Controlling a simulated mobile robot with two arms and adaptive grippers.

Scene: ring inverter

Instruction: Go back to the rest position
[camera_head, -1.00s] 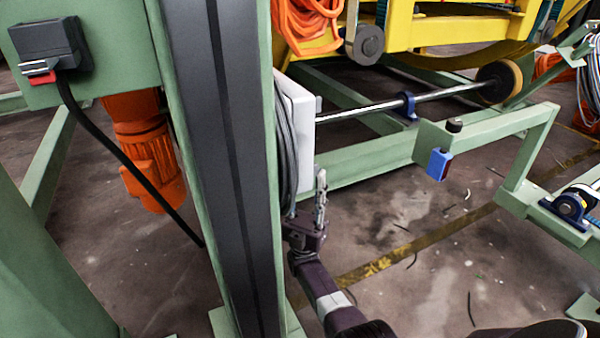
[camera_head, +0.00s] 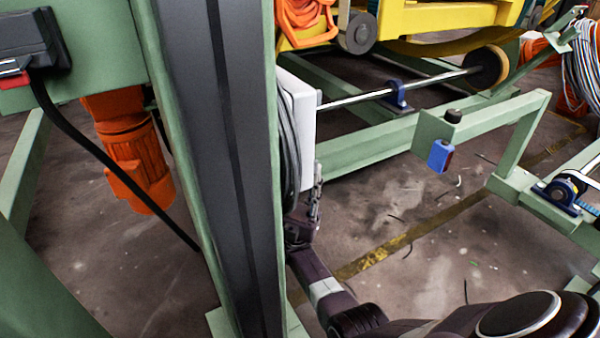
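One of my arms comes in from the lower right and reaches toward the white box. It is my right arm. Its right gripper (camera_head: 316,196) is beside the front face of the white box (camera_head: 301,128), close to the green and dark post. The fingers are seen edge-on, so I cannot tell whether they are open or shut, and nothing is visible in them. My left gripper is not in view.
A tall green and dark post (camera_head: 222,170) stands just left of the gripper. Grey cables (camera_head: 288,150) hang beside the box. An orange motor (camera_head: 130,155) is at left. Floor (camera_head: 430,260) shows between.

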